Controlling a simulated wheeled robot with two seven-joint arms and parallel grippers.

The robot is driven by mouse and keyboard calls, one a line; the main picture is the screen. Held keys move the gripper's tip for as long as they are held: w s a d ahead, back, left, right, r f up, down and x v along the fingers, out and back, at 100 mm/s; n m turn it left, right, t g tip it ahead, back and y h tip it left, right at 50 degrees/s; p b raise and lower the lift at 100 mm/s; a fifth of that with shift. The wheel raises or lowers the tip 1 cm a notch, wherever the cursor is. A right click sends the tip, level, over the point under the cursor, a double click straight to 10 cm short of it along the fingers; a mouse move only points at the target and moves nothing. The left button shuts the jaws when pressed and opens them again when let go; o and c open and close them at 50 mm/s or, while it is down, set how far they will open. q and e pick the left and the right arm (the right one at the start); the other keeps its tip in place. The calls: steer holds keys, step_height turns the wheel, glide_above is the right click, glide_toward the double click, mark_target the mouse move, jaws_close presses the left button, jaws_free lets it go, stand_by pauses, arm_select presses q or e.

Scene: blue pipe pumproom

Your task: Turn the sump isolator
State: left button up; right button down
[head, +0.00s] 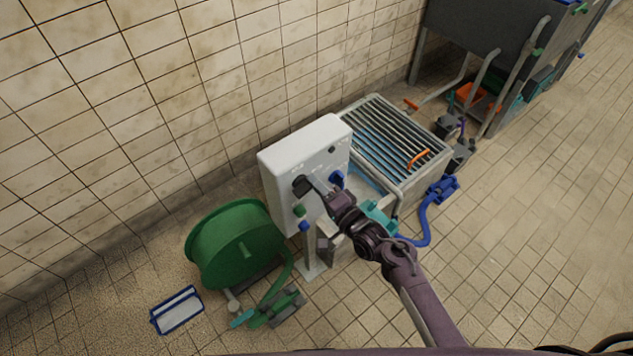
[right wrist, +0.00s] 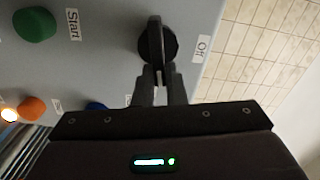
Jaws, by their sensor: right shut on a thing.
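The sump isolator is a black rotary knob (head: 301,184) on the front of a pale control box (head: 300,150). In the right wrist view the knob (right wrist: 157,40) has a raised bar handle that runs up and down the picture. A label reading "Off" (right wrist: 202,47) is to its right. My right gripper (head: 309,185) reaches the box front from the lower right. In the right wrist view its two fingers (right wrist: 160,78) are shut on the near end of the handle. My left gripper is not in view.
The panel also has a green button (right wrist: 33,23) beside a "Start" label, an orange button (right wrist: 32,109) and a partly hidden blue one (right wrist: 95,106). A green hose reel (head: 235,245) stands left of the box, a grated basin (head: 395,145) right. Open tiled floor lies at right.

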steer(key=shift+f+m, duration=0.25)
steer(key=shift+m, duration=0.95)
steer(key=c, duration=1.5)
jaws_free()
steer(key=v, duration=0.8)
steer(key=shift+w, duration=0.1)
